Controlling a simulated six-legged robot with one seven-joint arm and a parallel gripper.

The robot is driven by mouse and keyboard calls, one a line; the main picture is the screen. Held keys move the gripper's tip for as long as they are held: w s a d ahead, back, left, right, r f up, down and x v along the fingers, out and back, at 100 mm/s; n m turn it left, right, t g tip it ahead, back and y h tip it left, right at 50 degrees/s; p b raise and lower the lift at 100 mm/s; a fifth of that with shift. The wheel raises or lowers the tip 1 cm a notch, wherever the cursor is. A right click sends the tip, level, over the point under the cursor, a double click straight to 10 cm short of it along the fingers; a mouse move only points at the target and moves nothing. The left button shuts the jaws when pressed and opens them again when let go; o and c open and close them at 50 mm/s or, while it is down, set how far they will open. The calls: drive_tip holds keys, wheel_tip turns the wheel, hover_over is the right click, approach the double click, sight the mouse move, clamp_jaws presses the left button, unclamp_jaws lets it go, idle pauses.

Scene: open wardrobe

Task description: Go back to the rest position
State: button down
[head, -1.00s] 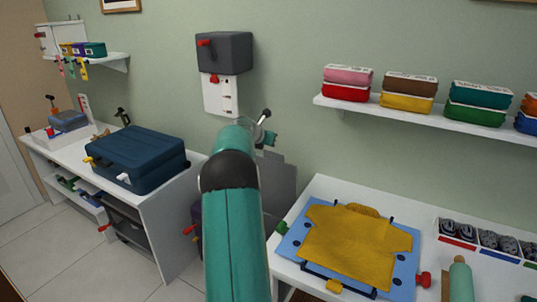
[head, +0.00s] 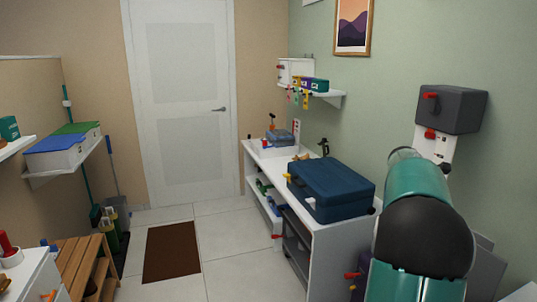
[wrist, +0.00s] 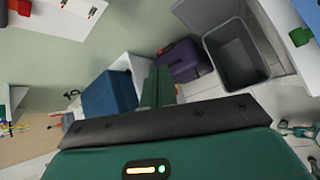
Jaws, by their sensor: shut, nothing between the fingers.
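My gripper (wrist: 159,78) shows in the wrist view, its green fingers together beyond the dark bar, with nothing between them. In the head view my teal arm stands at the lower right and hides the gripper. The task names no object. The blue case (head: 331,188) lies on the white bench (head: 345,236) left of my arm. The case also shows in the wrist view (wrist: 108,97), to the left of the fingers.
A grey bin (wrist: 236,54) and a purple case (wrist: 185,61) stand beyond my gripper. A dark wall box (head: 452,108) is close above my arm. A wooden rack (head: 88,264) stands at left. Tiled floor around the brown mat (head: 172,252) is open, before the white door (head: 180,100).

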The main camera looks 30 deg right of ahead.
drive_tip(key=w+a+r+m+t+y, duration=0.2)
drive_tip(key=a+m, duration=0.1)
drive_tip(key=a, duration=1.4)
drive_tip(key=w+a+r+m+t+y, duration=0.1)
drive_tip(key=w+a+m+t+y, duration=0.15)
drive_tip(key=a, duration=1.55)
drive_tip(key=s+a+f+m+y, duration=0.2)
drive_tip(key=s+a, duration=0.6)
drive_tip(key=a, duration=0.5)
drive_tip(key=s+a+f+m+y, duration=0.3)
drive_tip(key=s+a+f, duration=0.3)
drive_tip(key=a, duration=0.7)
drive_tip(key=shift+s+f+m, duration=0.15)
drive_tip(key=shift+s+m, duration=0.5)
drive_tip(key=shift+s, duration=0.45)
drive_tip(key=shift+d, duration=0.1)
